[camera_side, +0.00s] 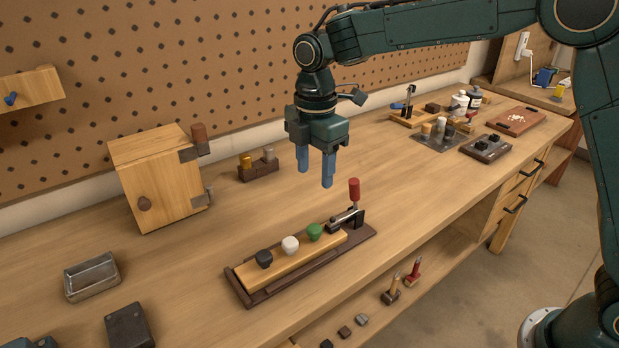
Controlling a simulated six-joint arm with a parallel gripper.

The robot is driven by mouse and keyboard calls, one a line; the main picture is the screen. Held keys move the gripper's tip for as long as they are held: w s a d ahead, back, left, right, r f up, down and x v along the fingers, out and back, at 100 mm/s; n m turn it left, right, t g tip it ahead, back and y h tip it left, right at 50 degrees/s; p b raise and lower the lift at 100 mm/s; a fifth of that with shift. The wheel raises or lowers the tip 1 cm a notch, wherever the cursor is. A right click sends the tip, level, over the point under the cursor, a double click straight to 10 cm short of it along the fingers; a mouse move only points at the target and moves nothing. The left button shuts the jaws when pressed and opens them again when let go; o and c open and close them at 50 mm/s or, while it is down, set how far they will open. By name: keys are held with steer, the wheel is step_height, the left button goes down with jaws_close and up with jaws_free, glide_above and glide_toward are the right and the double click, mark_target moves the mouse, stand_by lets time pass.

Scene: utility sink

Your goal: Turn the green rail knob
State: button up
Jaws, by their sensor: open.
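The green rail knob (314,232) stands on a light wooden rail (277,268) set on a dark base board (240,291). A white knob (290,244) and a black knob (264,258) stand in a row to its left on the same rail. A metal toggle clamp with a red handle (354,190) is at the rail's right end. My gripper (315,172) is open and empty, its blue fingers pointing down. It hangs above the bench, higher in the picture than the green knob and apart from it.
A wooden box (158,178) with a round knob stands at the left, near a metal tray (92,277). A small dark block with pegs (258,168) sits behind the rail. Bottles and tools crowd the far right. Bench (400,195) right of the clamp is clear.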

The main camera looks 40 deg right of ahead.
mark_target(314, 227)
step_height(314, 227, down, 14)
steer(key=shift+r, duration=0.15)
stand_by(0.7)
steer(key=c, duration=1)
steer(key=shift+m, duration=0.4)
steer(key=m, duration=0.8)
steer(key=shift+m, duration=0.4)
steer(key=m, duration=0.4)
steer(key=shift+m, duration=0.3)
steer(key=m, duration=0.5)
